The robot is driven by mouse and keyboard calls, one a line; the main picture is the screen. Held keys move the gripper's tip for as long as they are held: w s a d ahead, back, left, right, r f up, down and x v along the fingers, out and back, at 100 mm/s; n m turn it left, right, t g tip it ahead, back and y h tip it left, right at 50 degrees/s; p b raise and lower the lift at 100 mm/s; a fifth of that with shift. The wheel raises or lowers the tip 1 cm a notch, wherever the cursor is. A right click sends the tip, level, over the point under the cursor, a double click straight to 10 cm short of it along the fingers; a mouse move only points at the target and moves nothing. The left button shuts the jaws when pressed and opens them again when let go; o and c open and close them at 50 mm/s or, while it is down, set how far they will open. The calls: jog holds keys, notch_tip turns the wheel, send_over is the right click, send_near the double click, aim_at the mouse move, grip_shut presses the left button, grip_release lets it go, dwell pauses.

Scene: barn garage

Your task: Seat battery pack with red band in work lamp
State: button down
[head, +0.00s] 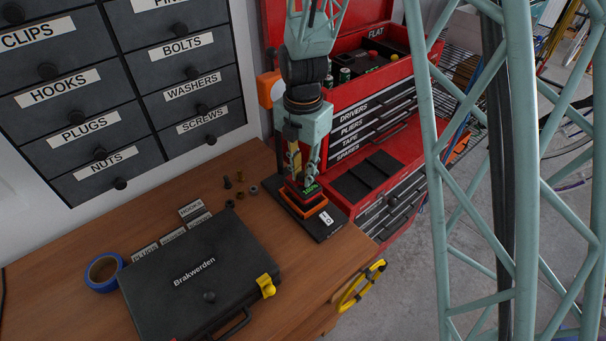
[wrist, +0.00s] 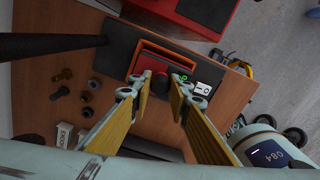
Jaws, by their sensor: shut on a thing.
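The work lamp stands at the right end of the bench. Its orange head (head: 268,90) is left of my arm, and its flat black base (head: 327,226) carries an orange-rimmed socket (head: 306,211) and a white I/O switch plate. My gripper (head: 303,183) points down over the socket, shut on the dark battery pack with red band (head: 300,188). A green readout shows beside the pack. The wrist view shows the fingertips (wrist: 162,76) at the pack, inside the orange surround (wrist: 165,47). The fingers hide much of the pack; I cannot tell how deep it sits.
A black case (head: 200,285), blue tape (head: 103,271), labels and several small fasteners (head: 239,188) lie to the left. A red tool chest (head: 375,120) stands behind, with more items in its top tray. The bench's right edge is close to the lamp base.

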aim_at(303, 181)
jog(key=shift+f+b, duration=1.4)
jog(key=shift+f, duration=0.35)
dwell(2.5)
jog(key=c, duration=2.4)
grip_release()
jog(key=shift+o, duration=0.2)
jog(key=o, duration=0.6)
jog(key=shift+c, duration=0.2)
jog(key=shift+r, duration=0.2)
jog(key=shift+r+p, duration=2.25)
jog(key=shift+r, duration=2.05)
